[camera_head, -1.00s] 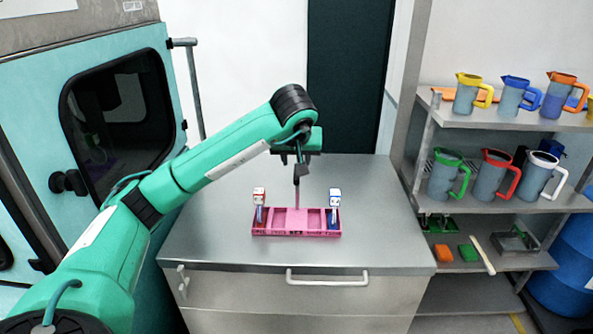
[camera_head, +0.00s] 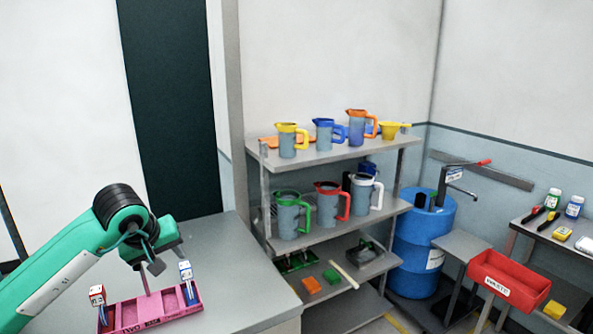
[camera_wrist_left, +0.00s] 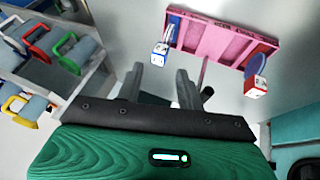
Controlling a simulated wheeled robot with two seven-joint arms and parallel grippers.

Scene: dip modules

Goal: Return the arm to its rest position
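My left arm (camera_head: 60,270) comes in from the lower left in the head view, bent at the wrist. Its gripper (camera_head: 155,267) points down above a pink tray (camera_head: 165,312) on the grey counter. In the left wrist view, the gripper fingers (camera_wrist_left: 165,82) stand apart with nothing seen held between them. The pink tray (camera_wrist_left: 215,42) lies beyond them. A blue-and-white module (camera_head: 187,270) stands at the tray's right end and a red-and-white one (camera_head: 98,295) at its left end. They also show in the wrist view, blue (camera_wrist_left: 160,52) and red (camera_wrist_left: 256,85). My right gripper is out of view.
A metal shelf (camera_head: 330,152) with several coloured-handled jugs stands right of the counter (camera_head: 235,270). Farther right are a blue barrel (camera_head: 420,255), a red bin (camera_head: 510,280) and a side table with small bottles. The space above the counter's right part is clear.

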